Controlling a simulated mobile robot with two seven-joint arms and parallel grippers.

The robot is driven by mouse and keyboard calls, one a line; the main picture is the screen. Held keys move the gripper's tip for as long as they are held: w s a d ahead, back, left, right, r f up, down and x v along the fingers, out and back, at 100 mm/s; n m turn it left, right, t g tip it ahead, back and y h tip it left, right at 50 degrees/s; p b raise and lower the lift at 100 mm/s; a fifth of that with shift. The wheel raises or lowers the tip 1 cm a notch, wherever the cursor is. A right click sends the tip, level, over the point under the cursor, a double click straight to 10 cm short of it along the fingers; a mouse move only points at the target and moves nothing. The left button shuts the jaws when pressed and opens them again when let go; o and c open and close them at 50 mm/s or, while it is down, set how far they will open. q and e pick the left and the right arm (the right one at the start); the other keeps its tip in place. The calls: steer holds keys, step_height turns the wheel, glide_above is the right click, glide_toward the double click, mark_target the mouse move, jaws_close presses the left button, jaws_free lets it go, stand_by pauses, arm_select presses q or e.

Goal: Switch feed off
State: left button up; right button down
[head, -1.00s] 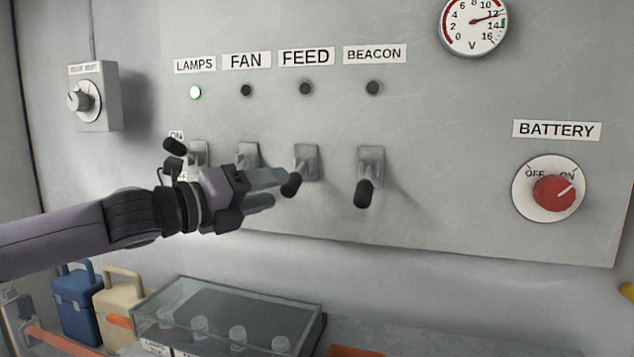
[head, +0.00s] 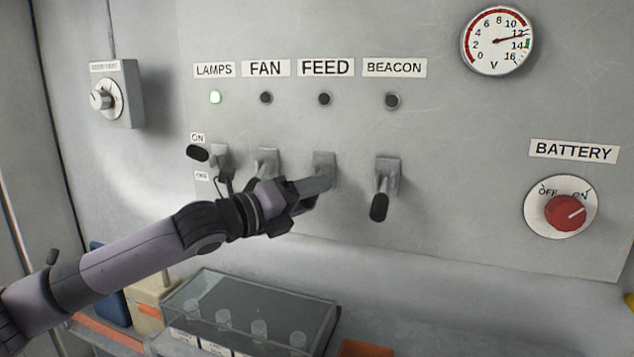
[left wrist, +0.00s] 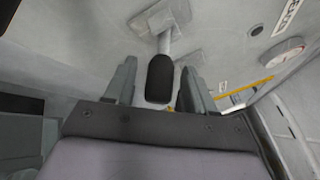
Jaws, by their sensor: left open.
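The FEED switch (head: 324,164) is on the grey panel under its FEED label (head: 325,67); its lamp (head: 324,98) is dark. Its lever points down in the head view, and its black tip is mostly hidden by my gripper. My left gripper (head: 312,188) is at this lever, below the switch plate. In the left wrist view, a black lever tip (left wrist: 159,78) stands between the two open fingers, with a gap visible on each side. My right gripper is in neither view.
The LAMPS lever (head: 197,153) is up with its lamp (head: 215,97) lit green. The FAN switch (head: 267,160) is partly behind my arm. The BEACON lever (head: 380,207) hangs down just right. A red BATTERY knob (head: 566,212) is farther right. A clear-lidded box (head: 240,312) is below.

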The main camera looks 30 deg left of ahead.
arm_select(q)
steer(key=shift+x, duration=1.05)
jaws_close()
steer(key=shift+w+f+t+b, duration=0.1)
steer(key=shift+f+t+b, duration=0.25)
steer(key=shift+b, duration=0.25)
steer(key=shift+m+t+b, duration=0.35)
steer(key=shift+m+b, duration=0.05)
steer(key=shift+b, duration=0.25)
jaws_free()
